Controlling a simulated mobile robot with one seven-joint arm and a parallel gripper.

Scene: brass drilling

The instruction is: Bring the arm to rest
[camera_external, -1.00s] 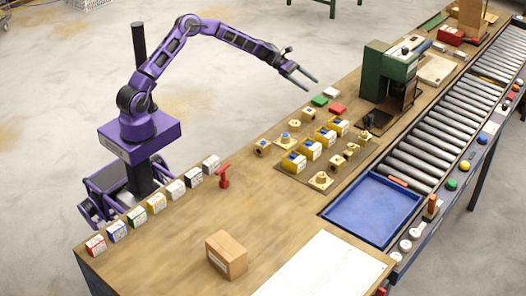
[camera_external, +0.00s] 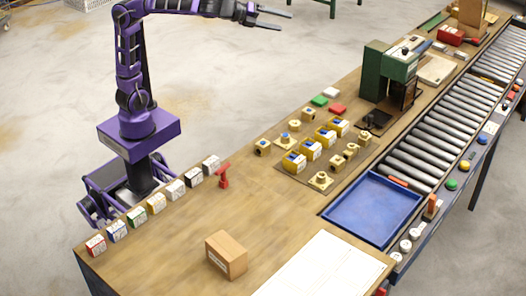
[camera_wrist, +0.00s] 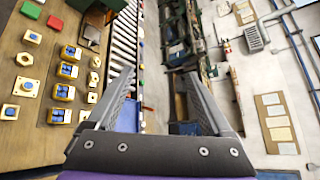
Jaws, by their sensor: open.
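My gripper (camera_external: 276,19) is open and empty at the top of the external view. It is raised high, above and behind the workbench (camera_external: 150,240), and its fingers point to the right. My purple arm stands upright from its base, then bends level to the right at the top edge. In the wrist view the two grey fingers of my gripper (camera_wrist: 158,95) are spread apart with nothing between them. The bench, with its brass parts, shows at the left of that view, well apart from the fingers.
Brass parts and yellow blocks (camera_external: 297,163) sit mid-bench near a green drill press (camera_external: 377,75). A blue tray (camera_external: 372,208) lies by the roller conveyor (camera_external: 430,140). A cardboard box (camera_external: 227,255), a red stand (camera_external: 223,176) and several small boxes (camera_external: 156,204) stand nearer. Around my gripper the air is clear.

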